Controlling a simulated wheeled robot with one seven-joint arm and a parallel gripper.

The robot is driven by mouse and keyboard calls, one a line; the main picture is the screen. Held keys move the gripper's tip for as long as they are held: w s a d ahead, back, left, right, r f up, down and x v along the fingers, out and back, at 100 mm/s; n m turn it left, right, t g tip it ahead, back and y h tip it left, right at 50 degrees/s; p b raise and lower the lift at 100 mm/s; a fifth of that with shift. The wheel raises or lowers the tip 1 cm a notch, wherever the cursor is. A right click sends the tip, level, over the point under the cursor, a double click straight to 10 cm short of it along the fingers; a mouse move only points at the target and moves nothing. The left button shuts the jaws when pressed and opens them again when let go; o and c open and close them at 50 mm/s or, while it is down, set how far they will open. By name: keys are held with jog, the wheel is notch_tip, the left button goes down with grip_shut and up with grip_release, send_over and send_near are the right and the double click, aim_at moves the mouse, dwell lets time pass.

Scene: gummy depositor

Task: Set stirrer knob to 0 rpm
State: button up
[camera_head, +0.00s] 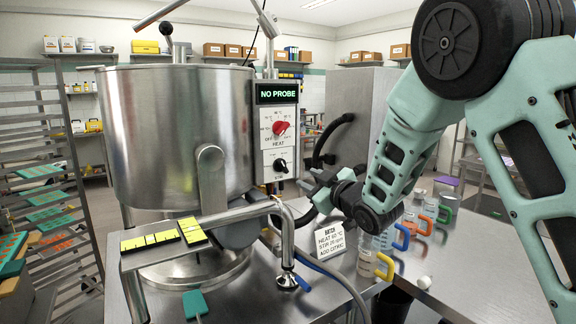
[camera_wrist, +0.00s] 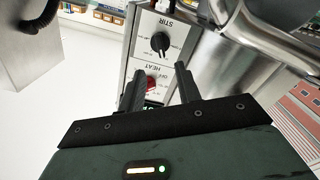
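The black stirrer knob (camera_head: 280,166) sits on the lower white plate of the kettle's control panel, under the red heat knob (camera_head: 281,129). In the wrist view the panel is upside down. There the stirrer knob (camera_wrist: 160,43) lies beyond my fingertips, and the red heat knob (camera_wrist: 152,84) shows between the fingers. My gripper (camera_wrist: 158,70) is open and empty, its two dark fingers apart and not visibly touching either knob. In the head view my gripper (camera_head: 312,184) is just right of the panel, near stirrer-knob height. The stirrer knob's exact setting is too small to read.
The display (camera_head: 278,93) reads NO PROBE. The steel kettle (camera_head: 165,140) stands left of the panel. A bent pipe (camera_head: 225,216) runs in front below it. A batch card (camera_head: 330,242) reads heat 60, stir 25 rpm, add citric. Colour-handled jugs (camera_head: 384,266) stand on the bench.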

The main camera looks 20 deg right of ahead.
aim_at(285, 168)
jog(key=p+x, duration=0.3)
jog(key=x, duration=0.8)
jog(key=shift+s, duration=0.1)
jog(key=shift+f, duration=0.1)
grip_shut()
